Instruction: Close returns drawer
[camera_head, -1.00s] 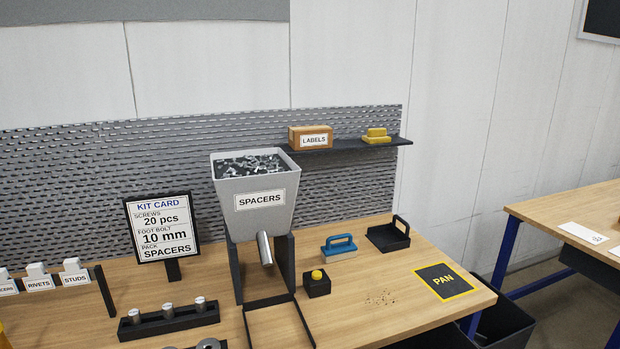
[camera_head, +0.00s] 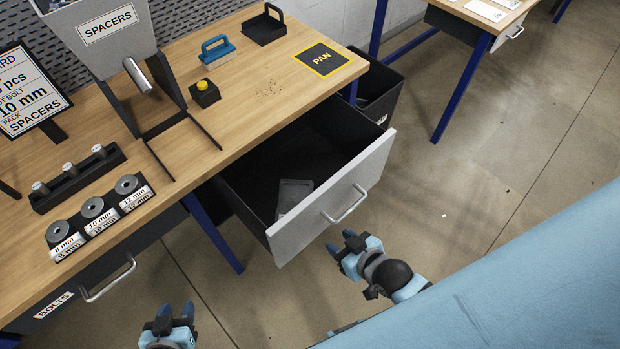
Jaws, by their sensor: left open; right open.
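The returns drawer (camera_head: 372,165) stands pulled out from under the right part of the workbench. Its front is light grey with a bar handle (camera_head: 346,204), and its inside is dark. A flat grey item (camera_head: 292,195) lies inside it. My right gripper (camera_head: 341,245) is open and empty, just in front of the drawer front and a little below the handle, apart from it. My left gripper (camera_head: 171,312) is open and empty at the bottom of the view, in front of the bench and well left of the drawer.
The workbench (camera_head: 262,70) carries a spacer hopper (camera_head: 100,35), a yellow-button box (camera_head: 204,93), a blue-handled tool (camera_head: 217,50) and a pan mat (camera_head: 323,58). A bolts drawer (camera_head: 88,285) sits shut at lower left. A black bin (camera_head: 382,88) stands behind the open drawer. Floor at right is clear.

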